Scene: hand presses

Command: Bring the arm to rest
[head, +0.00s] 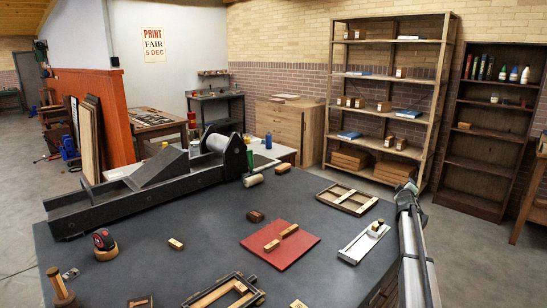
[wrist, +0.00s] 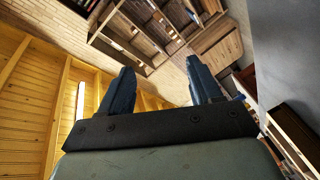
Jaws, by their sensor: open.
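My gripper (wrist: 165,80) shows in the wrist view with its two dark blue-grey fingers standing well apart. It is open, and nothing is between the fingers. Past them are wooden shelves and a yellow plank surface, seen at a tilt, with no tabletop close to the fingertips. In the head view my arm rises at the right edge of the dark table (head: 190,228), apart from the things lying on it. The gripper's fingers cannot be made out clearly there.
A red board (head: 280,252) with wood blocks, a wooden frame (head: 346,199) and a pale metal tray (head: 352,250) lie near my arm. A long dark press (head: 130,195) fills the table's back left. Tall shelves (head: 450,100) stand behind.

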